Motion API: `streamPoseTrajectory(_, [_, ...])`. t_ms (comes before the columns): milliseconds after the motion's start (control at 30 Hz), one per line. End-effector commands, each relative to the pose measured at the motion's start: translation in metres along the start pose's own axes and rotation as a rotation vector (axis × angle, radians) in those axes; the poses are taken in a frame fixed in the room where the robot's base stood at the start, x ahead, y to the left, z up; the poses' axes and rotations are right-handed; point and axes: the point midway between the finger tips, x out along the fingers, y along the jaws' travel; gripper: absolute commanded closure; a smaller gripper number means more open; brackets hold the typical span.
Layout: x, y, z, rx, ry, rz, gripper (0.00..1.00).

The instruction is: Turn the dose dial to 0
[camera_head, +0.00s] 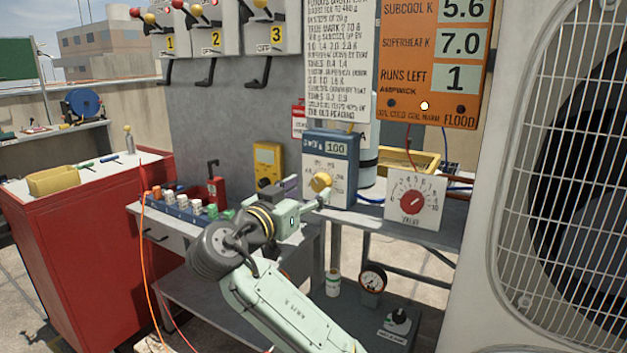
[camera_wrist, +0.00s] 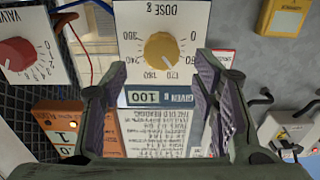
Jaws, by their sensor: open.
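The dose dial is a yellow knob (camera_head: 320,182) on a white and blue box (camera_head: 343,168) whose small display reads 100. In the wrist view the dial (camera_wrist: 162,48) appears upside down, ringed by numbers from 0 to 300, with the 0 at its right. My gripper (camera_head: 312,199) is just in front of the box. In the wrist view my gripper (camera_wrist: 155,75) is open and empty, its two purple-grey fingers apart on either side of the dial's lower area. I see no contact with the knob.
A white valve box with a red dial (camera_head: 411,202) stands right of the dose box. A yellow meter (camera_head: 268,160) and a row of coloured bottles (camera_head: 185,205) are to the left. An orange readout panel (camera_head: 435,60) hangs above. A large condenser grille (camera_head: 570,150) fills the right.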

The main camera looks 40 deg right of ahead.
Motion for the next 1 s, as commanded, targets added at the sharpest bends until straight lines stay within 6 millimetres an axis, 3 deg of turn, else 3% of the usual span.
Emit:
streamPoseTrajectory(100, [0.021, 0.002, -0.002, -0.002, -0.001, 0.004, 0.46])
streamPoseTrajectory(300, [0.040, 0.000, -0.001, -0.001, 0.000, 0.000, 0.46])
streamPoseTrajectory(633, [0.044, -0.001, 0.000, 0.000, 0.000, -0.003, 0.46])
streamPoseTrajectory(1000, [0.044, -0.001, 0.000, 0.000, 0.000, -0.003, 0.70])
